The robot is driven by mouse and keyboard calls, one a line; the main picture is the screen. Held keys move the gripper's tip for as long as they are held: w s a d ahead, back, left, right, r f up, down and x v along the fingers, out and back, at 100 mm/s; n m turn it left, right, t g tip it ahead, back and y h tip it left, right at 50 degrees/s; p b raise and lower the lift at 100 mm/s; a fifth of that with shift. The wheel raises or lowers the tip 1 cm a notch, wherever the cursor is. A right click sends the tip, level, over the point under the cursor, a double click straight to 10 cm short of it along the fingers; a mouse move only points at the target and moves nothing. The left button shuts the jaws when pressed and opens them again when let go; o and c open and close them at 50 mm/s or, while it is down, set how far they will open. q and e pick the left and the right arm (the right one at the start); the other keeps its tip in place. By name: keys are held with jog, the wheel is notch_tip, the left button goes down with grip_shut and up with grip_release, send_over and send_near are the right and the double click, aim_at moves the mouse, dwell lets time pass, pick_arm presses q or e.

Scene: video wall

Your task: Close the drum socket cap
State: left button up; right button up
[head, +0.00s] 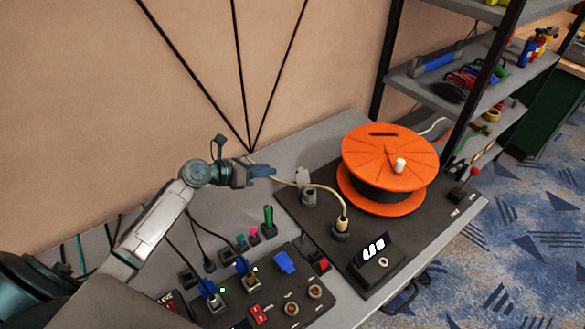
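The drum is an orange reel (382,157) on a dark base plate (325,255). A grey socket (309,197) sits on the plate left of the reel. Its light grey cap (303,176) stands up at the socket's back edge, raised off the opening. My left gripper (270,171) is left of the cap, apart from it, pointing right. It appears to hold nothing, but its finger gap is too small to read. My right gripper is not in view.
A small display (375,250) stands at the plate's front. A black switch panel (265,300) with blue plugs lies in front. Shelves (470,70) stand at the back right.

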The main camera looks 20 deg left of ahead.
aim_at(300, 175)
pick_arm(q)
jog(key=p+x, duration=0.1)
jog(key=x, duration=0.8)
jog(key=shift+w+d, duration=0.15)
jog(key=shift+d, duration=0.35)
jog(key=shift+c, duration=0.5)
grip_shut()
